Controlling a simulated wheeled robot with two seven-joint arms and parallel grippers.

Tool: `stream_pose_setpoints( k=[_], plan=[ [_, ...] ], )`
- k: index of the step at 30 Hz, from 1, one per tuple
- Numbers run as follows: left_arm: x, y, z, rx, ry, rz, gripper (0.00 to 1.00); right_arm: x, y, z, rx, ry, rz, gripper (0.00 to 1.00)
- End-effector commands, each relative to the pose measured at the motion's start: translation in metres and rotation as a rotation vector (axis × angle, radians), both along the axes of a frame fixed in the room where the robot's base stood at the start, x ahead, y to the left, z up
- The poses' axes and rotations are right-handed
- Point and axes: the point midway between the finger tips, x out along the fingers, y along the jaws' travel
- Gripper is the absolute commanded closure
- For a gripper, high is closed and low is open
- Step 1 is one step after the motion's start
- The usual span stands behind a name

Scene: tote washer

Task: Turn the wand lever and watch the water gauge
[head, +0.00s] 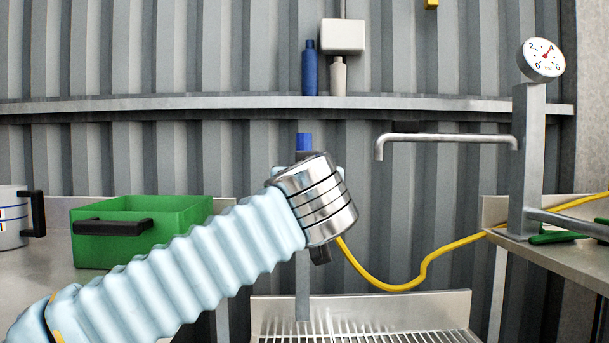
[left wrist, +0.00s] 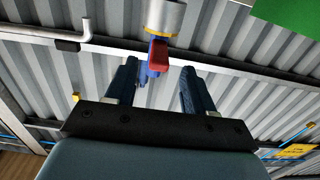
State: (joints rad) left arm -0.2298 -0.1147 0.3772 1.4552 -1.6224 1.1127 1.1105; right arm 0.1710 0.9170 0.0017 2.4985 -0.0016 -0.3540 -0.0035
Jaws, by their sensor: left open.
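My left gripper (left wrist: 157,82) is open, with its two dark blue fingers on either side of a red lever (left wrist: 158,54) in the left wrist view. The lever joins a metal cylinder with a brass-coloured band (left wrist: 163,18). In the head view my left wrist hides the lever and most of the gripper. The round white water gauge (head: 541,60) tops a steel post at the right. Its small red needle is hard to read exactly. My right gripper is not in view.
A steel spout (head: 445,138) extends left from the post. A yellow hose (head: 410,284) hangs behind my wrist. A slatted steel basin (head: 440,310) is below. A green crate (head: 185,245) and a white container (head: 12,220) stand left. A shelf (head: 200,103) holds bottles.

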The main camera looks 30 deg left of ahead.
Motion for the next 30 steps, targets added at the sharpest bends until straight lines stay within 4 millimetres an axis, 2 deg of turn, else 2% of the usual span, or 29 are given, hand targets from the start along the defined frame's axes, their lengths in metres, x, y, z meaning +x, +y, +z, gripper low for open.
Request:
stream_pose_setpoints(
  k=[3, 9, 13, 21, 30],
  plan=[
    [0.023, 0.014, 0.001, 0.0, 0.002, 0.002, 0.47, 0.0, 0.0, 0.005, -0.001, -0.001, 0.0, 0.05],
    [0.047, 0.029, 0.001, 0.0, 0.001, 0.0, 0.47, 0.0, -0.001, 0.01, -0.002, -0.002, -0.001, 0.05],
    [0.054, 0.033, 0.0, 0.0, 0.001, -0.001, 0.47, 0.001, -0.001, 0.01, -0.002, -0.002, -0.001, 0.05],
    [0.055, 0.033, 0.0, 0.001, 0.001, -0.001, 0.47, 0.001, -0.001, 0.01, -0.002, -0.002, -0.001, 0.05],
    [0.054, 0.033, 0.0, 0.0, 0.001, -0.001, 0.93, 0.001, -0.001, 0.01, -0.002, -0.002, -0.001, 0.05]
  ],
)
